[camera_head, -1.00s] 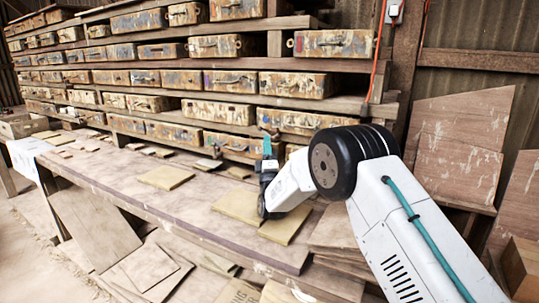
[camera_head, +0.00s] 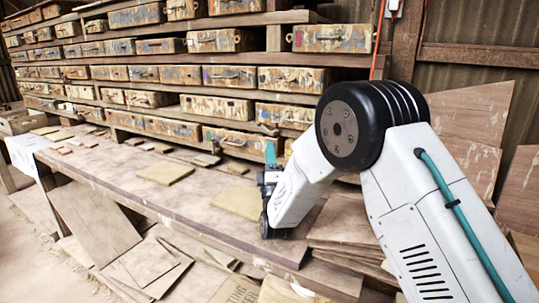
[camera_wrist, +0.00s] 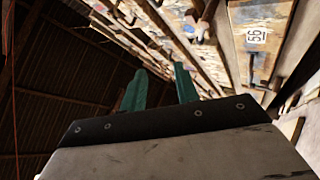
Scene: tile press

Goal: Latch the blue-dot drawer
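Rows of worn, paint-stained drawers fill the rack behind the bench. One drawer (camera_head: 229,77) in the middle row has a small blue-purple mark at its left end; I cannot tell for sure that it is the blue dot. It looks closed. My gripper (camera_head: 270,152) is upright over the bench, in front of the lower drawers and below that drawer. In the wrist view, its two teal fingers (camera_wrist: 160,70) stand apart with nothing between them. No latch can be made out clearly.
A long wooden bench (camera_head: 120,185) with loose tiles runs in front of the rack. A flat tile (camera_head: 165,172) lies left of my gripper. Stacked boards (camera_head: 345,225) lie at right. A wooden post and a hanging orange cord (camera_head: 377,40) stand right of the drawers.

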